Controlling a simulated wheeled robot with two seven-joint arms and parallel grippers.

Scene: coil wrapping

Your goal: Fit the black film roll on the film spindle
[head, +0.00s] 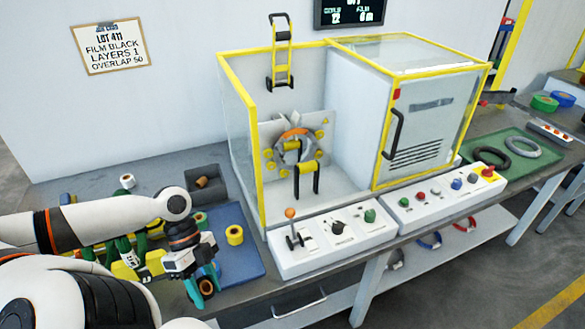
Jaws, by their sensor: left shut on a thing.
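My left gripper (192,274) is low over the blue mat (240,262) at the table's front edge, shut on a dark roll (206,286) with an orange-brown centre, which looks like the black film roll. The fingers hide part of the roll. The wrapping machine (343,170) stands to the right, with its left bay open. Inside is a grey ring (294,148) with an orange part on top and yellow rollers around it. I cannot tell which part is the film spindle. The held roll is well apart from the ring. My right gripper is not in view.
A yellow roll (235,235) stands on the mat near my gripper. A control box (335,240) with a lever lines the machine's front. A yellow-edged glass panel (240,130) bounds the bay on the left. A green mat (520,145) with rings lies far right.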

